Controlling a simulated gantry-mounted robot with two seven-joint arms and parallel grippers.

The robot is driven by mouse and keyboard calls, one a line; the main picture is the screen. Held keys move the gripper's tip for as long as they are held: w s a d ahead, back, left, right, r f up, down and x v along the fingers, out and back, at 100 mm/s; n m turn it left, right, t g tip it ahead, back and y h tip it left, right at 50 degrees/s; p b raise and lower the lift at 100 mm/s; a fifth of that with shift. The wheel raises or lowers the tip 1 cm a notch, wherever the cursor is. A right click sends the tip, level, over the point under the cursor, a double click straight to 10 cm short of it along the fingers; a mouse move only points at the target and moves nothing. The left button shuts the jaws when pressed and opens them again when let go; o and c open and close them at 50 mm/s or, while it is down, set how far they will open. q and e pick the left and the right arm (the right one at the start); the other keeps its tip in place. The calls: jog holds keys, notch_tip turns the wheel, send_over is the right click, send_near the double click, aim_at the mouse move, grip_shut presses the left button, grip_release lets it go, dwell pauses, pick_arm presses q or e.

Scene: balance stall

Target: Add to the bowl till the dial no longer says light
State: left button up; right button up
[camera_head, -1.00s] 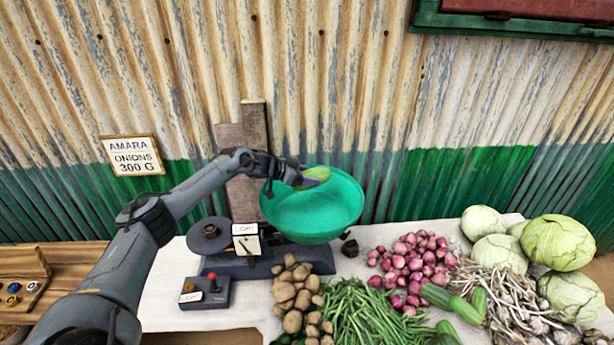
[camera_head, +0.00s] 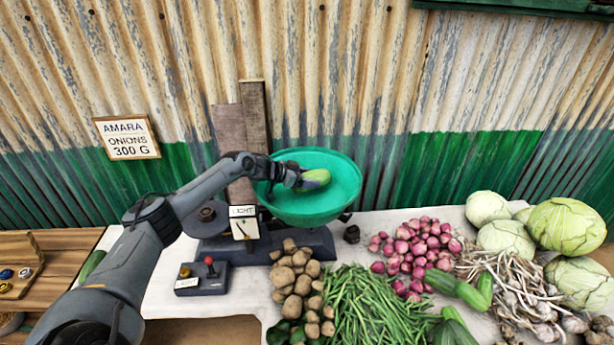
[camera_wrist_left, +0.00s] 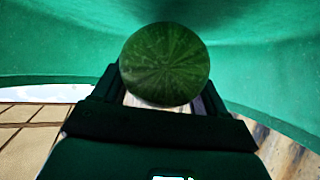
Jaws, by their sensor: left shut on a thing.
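A green bowl (camera_head: 340,200) sits on top of the scale (camera_head: 278,242). The scale's dial (camera_head: 245,230) has a plate above it reading LIGHT (camera_head: 242,211). My left gripper (camera_head: 297,178) is shut on a green cucumber (camera_head: 317,178), which it holds at the bowl, over its inside. In the left wrist view the cucumber's rounded end (camera_wrist_left: 165,62) sits between the fingers, with the green bowl wall (camera_wrist_left: 270,75) around it. I cannot tell whether the cucumber touches the bowl. My right gripper is not in view.
Purple onions (camera_head: 412,255), potatoes (camera_head: 297,285), green beans (camera_head: 372,310), garlic (camera_head: 515,290) and cabbages (camera_head: 565,235) crowd the table's front and right. A box with a red-knobbed lever (camera_head: 210,270) stands left. A wall sign (camera_head: 127,138) reads AMARA ONIONS 300 G.

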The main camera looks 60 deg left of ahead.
pick_arm(q)
jog(key=shift+f, duration=0.25)
jog(key=o, duration=1.3)
notch_tip(320, 180, up, 6)
jog(key=p, duration=0.5)
jog(key=shift+f, duration=0.25)
notch_tip(320, 180, up, 4)
jog(key=p, duration=0.4)
jog(key=shift+r, duration=0.25)
